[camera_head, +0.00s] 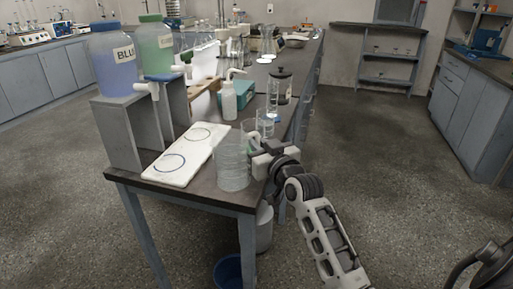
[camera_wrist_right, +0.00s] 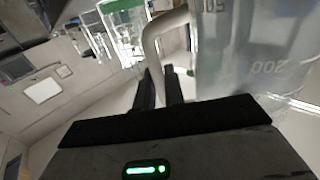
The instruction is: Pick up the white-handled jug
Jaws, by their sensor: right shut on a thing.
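The white-handled jug (camera_head: 232,168) is a clear, upright vessel over the near end of the bench, by its right corner. In the right wrist view the jug (camera_wrist_right: 255,65) fills the right side, with printed volume marks. Its pale handle (camera_wrist_right: 152,42) runs down between the dark fingers. My right gripper (camera_head: 262,160) is at the right side of the jug, shut on the handle; it also shows in the wrist view (camera_wrist_right: 162,88). I cannot tell whether the jug's base touches the bench. My left gripper is not in view.
A white board with two rings (camera_head: 178,165) lies left of the jug. Blue (camera_head: 113,65) and green (camera_head: 155,50) containers with taps stand on a grey stand (camera_head: 125,130). Clear glassware (camera_head: 265,122) and a white wash bottle (camera_head: 229,100) stand behind.

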